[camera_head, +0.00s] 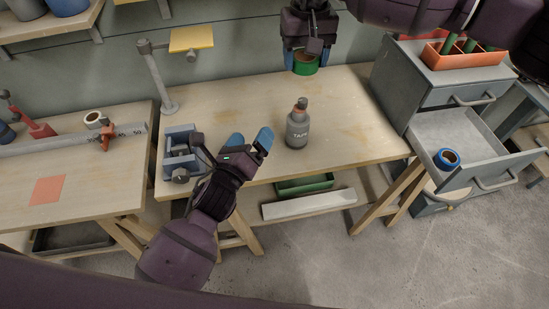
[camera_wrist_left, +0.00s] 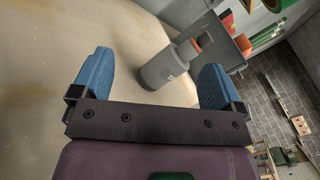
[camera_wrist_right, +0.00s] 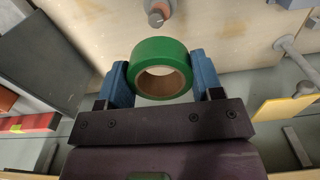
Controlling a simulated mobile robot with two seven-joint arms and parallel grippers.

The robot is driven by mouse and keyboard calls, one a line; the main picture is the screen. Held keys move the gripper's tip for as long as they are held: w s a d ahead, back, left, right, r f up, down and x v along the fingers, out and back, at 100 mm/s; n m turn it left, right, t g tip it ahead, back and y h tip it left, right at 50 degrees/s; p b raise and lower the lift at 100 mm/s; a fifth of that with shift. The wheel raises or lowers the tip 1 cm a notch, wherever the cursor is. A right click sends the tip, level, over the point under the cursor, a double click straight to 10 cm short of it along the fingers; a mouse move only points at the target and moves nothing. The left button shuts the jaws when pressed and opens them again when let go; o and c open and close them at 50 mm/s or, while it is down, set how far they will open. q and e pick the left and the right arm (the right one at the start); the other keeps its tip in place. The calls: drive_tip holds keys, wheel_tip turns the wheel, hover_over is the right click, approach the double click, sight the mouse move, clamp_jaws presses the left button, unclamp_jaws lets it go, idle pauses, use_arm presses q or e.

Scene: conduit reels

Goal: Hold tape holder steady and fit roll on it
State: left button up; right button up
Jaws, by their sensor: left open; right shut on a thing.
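The tape holder (camera_head: 297,131) is a grey bottle-shaped stand labelled TAPE with a narrower reddish top. It stands upright on the wooden workbench and also shows in the left wrist view (camera_wrist_left: 164,70). My left gripper (camera_head: 252,141) is open to the left of the holder; in the left wrist view the holder appears beyond and between its blue fingers, apart from them in the head view. My right gripper (camera_head: 304,60) is shut on a green tape roll (camera_wrist_right: 160,48), held above the back of the bench, behind the holder. The roll's cardboard core is visible in the right wrist view.
A grey vise (camera_head: 180,152) and a lamp-like stand (camera_head: 160,80) with a yellow top are on the bench's left. A grey cabinet (camera_head: 398,90) with an open drawer holding a blue roll (camera_head: 446,158) stands right. The bench around the holder is clear.

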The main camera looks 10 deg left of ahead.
sight(292, 135)
use_arm(q)
drive_tip(key=d+f+m, duration=0.1)
drive_tip(key=m, duration=0.1)
drive_tip(key=s+d+f+m+h, duration=0.1)
drive_tip(key=d+f+m, duration=0.1)
drive_tip(key=m, duration=0.1)
drive_tip(key=d+f+m+g, duration=0.1)
drive_tip(key=d+m, duration=0.1)
drive_tip(key=shift+s+d+f+m+h, duration=0.15)
drive_tip(key=shift+s+m+h, duration=0.15)
drive_tip(key=shift+m, duration=0.1)
drive_tip(key=shift+d+f+m, duration=0.2)
drive_tip(key=shift+d+m, duration=0.1)
drive_tip(key=shift+m, duration=0.1)
drive_tip(key=x, duration=1.2)
drive_tip(key=shift+s+f, duration=0.1)
drive_tip(key=c, duration=1.1)
use_arm(e)
drive_tip(key=shift+f+m, duration=1.15)
drive_tip(key=shift+m, duration=0.35)
drive_tip(key=shift+f+m, duration=1.15)
drive_tip(key=shift+m, duration=0.35)
